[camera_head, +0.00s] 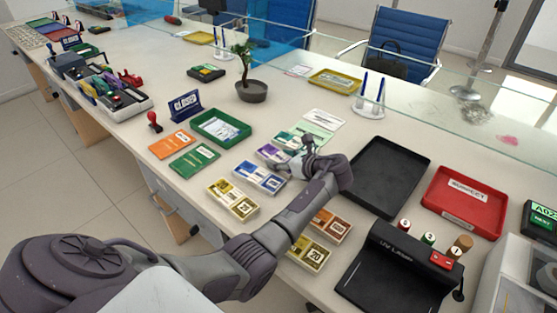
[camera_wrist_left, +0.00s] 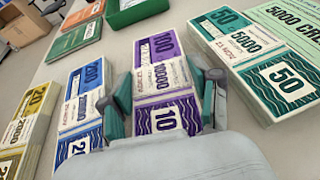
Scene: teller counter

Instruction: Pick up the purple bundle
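The purple bundle (camera_head: 269,152) lies flat on the counter in the row of banknote bundles, partly hidden by my left gripper in the head view. In the left wrist view the purple bundle (camera_wrist_left: 162,76) has a white band and lies between the two fingers. My left gripper (camera_head: 300,152) is low over it. In the wrist view the left gripper (camera_wrist_left: 165,100) is open, with one finger along each long side of the bundle. I cannot tell whether the fingers touch it. My right gripper is not in view.
A blue bundle (camera_head: 259,177) lies close on one side and a teal bundle (camera_wrist_left: 232,38) on the other. A yellow bundle (camera_head: 232,199) is further along. A black tray (camera_head: 420,152), red tray (camera_head: 490,190) and green tray (camera_head: 240,120) stand nearby.

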